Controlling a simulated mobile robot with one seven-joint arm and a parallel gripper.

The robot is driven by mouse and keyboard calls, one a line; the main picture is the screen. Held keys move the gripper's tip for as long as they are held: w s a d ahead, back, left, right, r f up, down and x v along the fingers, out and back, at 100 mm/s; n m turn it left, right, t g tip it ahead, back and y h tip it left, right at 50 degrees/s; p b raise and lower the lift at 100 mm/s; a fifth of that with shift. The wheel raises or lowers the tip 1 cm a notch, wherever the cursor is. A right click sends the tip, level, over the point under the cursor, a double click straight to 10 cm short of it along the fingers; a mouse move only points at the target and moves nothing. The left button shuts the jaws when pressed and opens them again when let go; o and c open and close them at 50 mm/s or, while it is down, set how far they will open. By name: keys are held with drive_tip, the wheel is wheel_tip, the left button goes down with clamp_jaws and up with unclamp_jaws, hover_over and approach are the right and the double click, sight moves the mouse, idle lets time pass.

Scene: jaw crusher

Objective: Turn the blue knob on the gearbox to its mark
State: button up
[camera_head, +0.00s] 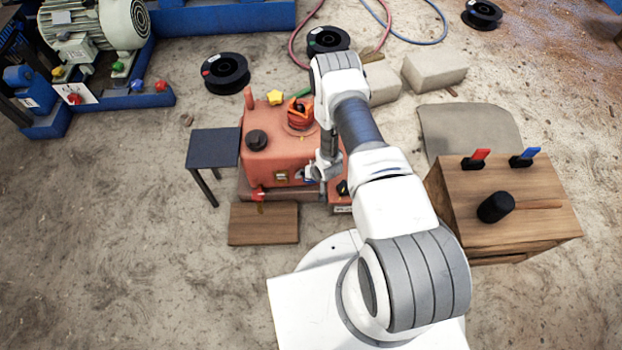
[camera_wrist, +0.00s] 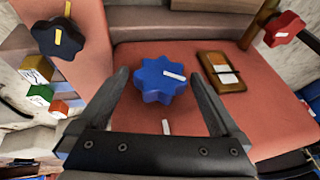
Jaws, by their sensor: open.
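The red gearbox (camera_head: 270,160) stands on the floor in the head view, in front of my arm. In the wrist view the blue knob (camera_wrist: 160,80) is star-shaped with a white pointer line directed right and slightly down. A white mark (camera_wrist: 166,127) shows on the red face just below the knob, so the pointer and mark are apart in angle. My gripper (camera_wrist: 160,85) is open, with one finger on each side of the knob. I see gaps on both sides and cannot tell any contact.
A black knob (camera_wrist: 58,38), a red knob (camera_wrist: 283,28) and a framed gauge (camera_wrist: 222,71) sit around the blue knob. In the head view a wooden bench (camera_head: 510,210) stands right and a small dark table (camera_head: 213,147) left of the gearbox.

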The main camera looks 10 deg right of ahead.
drive_tip(key=shift+w+f, duration=0.1)
drive_tip(key=shift+f, duration=0.15)
drive_tip(key=c, duration=1.3)
drive_tip(key=shift+c, duration=0.2)
